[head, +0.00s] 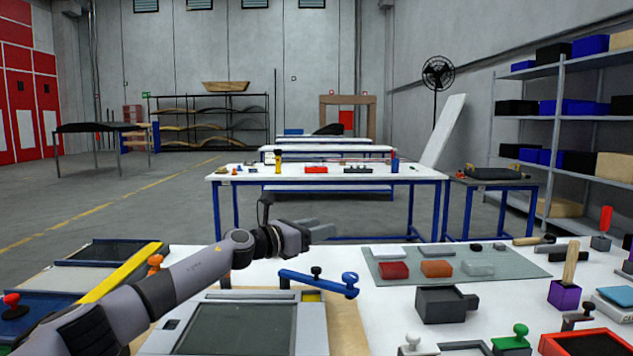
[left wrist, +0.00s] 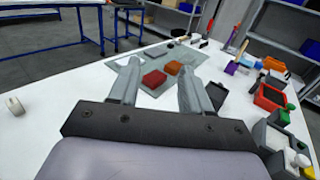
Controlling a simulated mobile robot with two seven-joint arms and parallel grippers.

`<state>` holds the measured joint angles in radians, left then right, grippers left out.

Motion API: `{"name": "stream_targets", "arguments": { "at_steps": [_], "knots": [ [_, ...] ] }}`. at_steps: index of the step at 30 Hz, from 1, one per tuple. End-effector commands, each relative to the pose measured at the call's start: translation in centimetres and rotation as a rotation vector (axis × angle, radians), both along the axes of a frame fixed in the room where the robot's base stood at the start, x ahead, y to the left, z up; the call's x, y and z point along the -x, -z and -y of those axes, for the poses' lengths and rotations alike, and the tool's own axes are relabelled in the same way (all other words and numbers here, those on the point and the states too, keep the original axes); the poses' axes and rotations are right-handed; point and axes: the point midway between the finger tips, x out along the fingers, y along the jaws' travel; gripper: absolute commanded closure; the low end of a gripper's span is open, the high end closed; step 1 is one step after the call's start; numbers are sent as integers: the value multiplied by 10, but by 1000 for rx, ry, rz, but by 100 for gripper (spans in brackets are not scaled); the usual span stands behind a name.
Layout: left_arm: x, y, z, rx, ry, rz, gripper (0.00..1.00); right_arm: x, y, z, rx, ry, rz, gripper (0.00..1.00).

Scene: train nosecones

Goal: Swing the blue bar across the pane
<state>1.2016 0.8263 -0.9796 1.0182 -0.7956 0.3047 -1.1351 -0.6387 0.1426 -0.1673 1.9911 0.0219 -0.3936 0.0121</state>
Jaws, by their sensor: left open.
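The blue bar (head: 318,284) lies at the back right of a grey frame, with a round blue knob (head: 350,279) at its right end and a black knob near its middle. The dark pane (head: 238,328) sits in that frame, in front of and left of the bar. My left gripper (head: 326,228) is over the table's back edge, beyond the bar and apart from it. In the left wrist view its two fingers (left wrist: 162,78) stand apart with nothing held. The bar and pane do not show in the left wrist view. My right gripper is not in view.
A similar device with a yellow bar (head: 122,272) stands at the left, partly behind my left arm. A grey-green mat (head: 450,252) with red, orange and clear blocks lies to the right. A dark grey box (head: 442,304) stands right of the blue bar.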

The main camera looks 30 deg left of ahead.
Motion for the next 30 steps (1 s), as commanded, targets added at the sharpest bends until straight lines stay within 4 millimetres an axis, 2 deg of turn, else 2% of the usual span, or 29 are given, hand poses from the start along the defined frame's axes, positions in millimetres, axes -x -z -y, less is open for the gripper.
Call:
{"name": "stream_targets", "arguments": {
  "at_steps": [1, 3, 9, 12, 17, 25, 26, 30],
  "knots": [
    [0, -19, 0, -4, 0, 5, 52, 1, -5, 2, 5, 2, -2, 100],
    [0, -36, 0, -2, 1, 5, 52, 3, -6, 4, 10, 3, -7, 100],
    [0, -77, 0, -1, 0, 4, 52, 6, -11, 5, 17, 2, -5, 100],
    [0, -89, 1, -1, 1, 1, 52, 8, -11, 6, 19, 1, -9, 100],
    [0, -98, 0, 0, 1, 0, 52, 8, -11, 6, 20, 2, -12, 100],
    [0, -99, 0, 0, 0, -1, 52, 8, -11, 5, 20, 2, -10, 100],
    [0, -99, 0, 0, 1, -1, 55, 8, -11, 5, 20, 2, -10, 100],
    [0, -99, 1, 1, 1, 0, 100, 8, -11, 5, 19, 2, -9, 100]
  ]
}}
